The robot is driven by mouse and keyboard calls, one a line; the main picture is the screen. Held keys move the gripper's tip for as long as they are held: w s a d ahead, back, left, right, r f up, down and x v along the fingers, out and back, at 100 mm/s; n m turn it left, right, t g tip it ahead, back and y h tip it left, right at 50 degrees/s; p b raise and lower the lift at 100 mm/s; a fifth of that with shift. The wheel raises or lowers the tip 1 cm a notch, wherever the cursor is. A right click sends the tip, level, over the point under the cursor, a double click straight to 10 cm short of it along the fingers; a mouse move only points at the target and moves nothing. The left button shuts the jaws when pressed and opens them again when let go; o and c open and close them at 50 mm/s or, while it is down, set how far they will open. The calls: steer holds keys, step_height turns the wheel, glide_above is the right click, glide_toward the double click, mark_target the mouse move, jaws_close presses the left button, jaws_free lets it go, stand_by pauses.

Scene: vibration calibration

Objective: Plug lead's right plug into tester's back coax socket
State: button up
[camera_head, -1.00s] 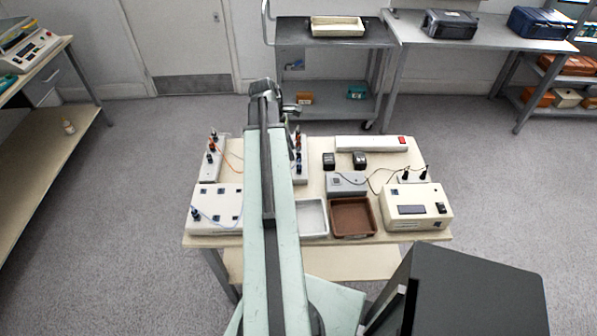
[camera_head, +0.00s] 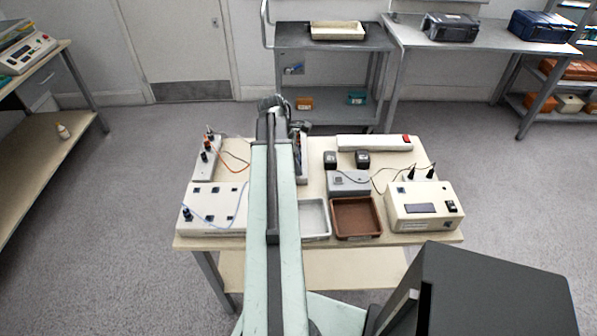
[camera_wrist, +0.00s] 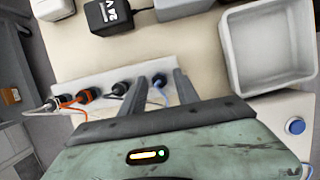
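In the wrist view my gripper (camera_wrist: 160,76) is open, with a finger on each side of a black plug (camera_wrist: 158,80) with a blue cable. Gaps show between the fingers and this plug. It stands at the end of a white strip (camera_wrist: 72,86) holding several dark plugs, one with an orange cable. In the head view a white box with several dark sockets (camera_head: 228,214) stands at the front left, with a blue lead and a blue-topped plug (camera_head: 186,214). A cream box with a display (camera_head: 408,222) stands at the right. I cannot tell which is the tester.
A white tray (camera_head: 325,232) and a brown tray (camera_head: 357,236) lie at the table front. My arm hides the table's middle.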

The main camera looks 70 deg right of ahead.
mark_target(301, 164)
steer(key=shift+c, duration=0.3)
jaws_close()
steer(key=shift+r+p, duration=0.4)
steer(key=shift+r+p, duration=1.65)
steer(key=shift+r, duration=0.05)
steer(key=shift+f, duration=0.1)
